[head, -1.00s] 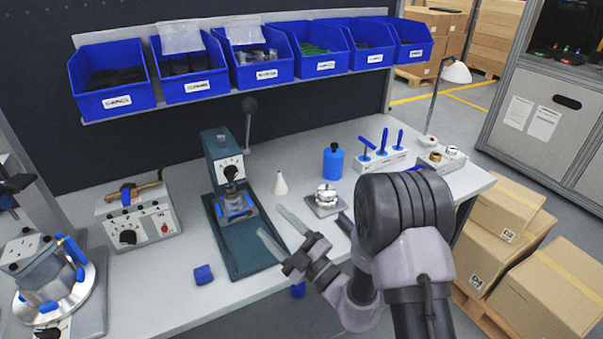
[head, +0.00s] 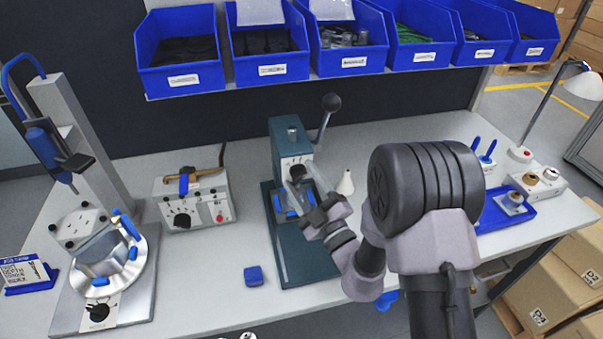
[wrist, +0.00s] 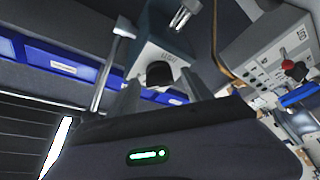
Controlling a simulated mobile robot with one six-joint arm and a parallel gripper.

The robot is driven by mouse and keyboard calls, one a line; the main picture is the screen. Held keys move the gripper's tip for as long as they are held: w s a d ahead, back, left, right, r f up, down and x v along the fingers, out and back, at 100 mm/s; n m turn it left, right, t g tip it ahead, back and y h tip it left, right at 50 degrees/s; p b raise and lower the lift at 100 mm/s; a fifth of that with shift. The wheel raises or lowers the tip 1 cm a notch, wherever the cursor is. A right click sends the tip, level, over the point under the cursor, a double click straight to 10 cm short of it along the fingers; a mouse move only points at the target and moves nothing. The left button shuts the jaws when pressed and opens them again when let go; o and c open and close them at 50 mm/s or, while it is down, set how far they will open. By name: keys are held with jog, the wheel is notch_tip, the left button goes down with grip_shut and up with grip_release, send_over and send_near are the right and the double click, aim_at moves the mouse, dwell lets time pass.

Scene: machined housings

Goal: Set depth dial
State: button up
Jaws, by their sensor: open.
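The arbor press (head: 291,140) stands at the middle of the bench, teal with a light dial face marked with a scale. A black knob (head: 298,172) sits on that face; I take it as the depth dial. My gripper (head: 302,177) is open in front of the press head, its two pale fingers pointing at the knob. In the wrist view the knob (wrist: 159,74) shows between the fingers of my gripper (wrist: 160,84). I cannot tell whether either finger touches it. Part of the knob's lower side and the blue-clamped part below are hidden.
The press lever (head: 328,115) rises right of the head. A control box (head: 194,202) with a black knob stands left, and a round fixture (head: 105,255) farther left. A blue block (head: 253,275) lies before the press. Blue bins (head: 270,58) hang above. A white bottle (head: 346,183) stands right.

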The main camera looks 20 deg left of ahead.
jog(key=shift+s, duration=0.1)
grip_shut()
jog(key=shift+d+r+n+p, duration=0.1)
jog(key=shift+n+p, duration=0.2)
jog(key=shift+p, duration=0.1)
jog(key=n+p, duration=0.1)
jog(key=p, duration=0.1)
jog(key=n+g+p, duration=0.1)
jog(key=n+p, duration=0.1)
jog(key=shift+r, duration=0.3)
jog(key=n+g+p, duration=0.1)
jog(key=n+p, duration=0.1)
jog(key=p, duration=0.1)
jog(key=n+g+h+p, duration=0.1)
jog(key=n+p, duration=0.2)
jog(key=p, duration=0.1)
jog(key=shift+n+g, duration=0.3)
jog(key=n+p, duration=0.2)
jog(key=n+h+p, duration=0.1)
jog(key=n+p, duration=0.1)
jog(key=shift+r+g+h, duration=0.1)
jog(key=shift+g+h, duration=0.2)
jog(key=shift+n+h+p, duration=1)
jog(key=shift+n+p, duration=0.2)
jog(key=shift+n, duration=0.6)
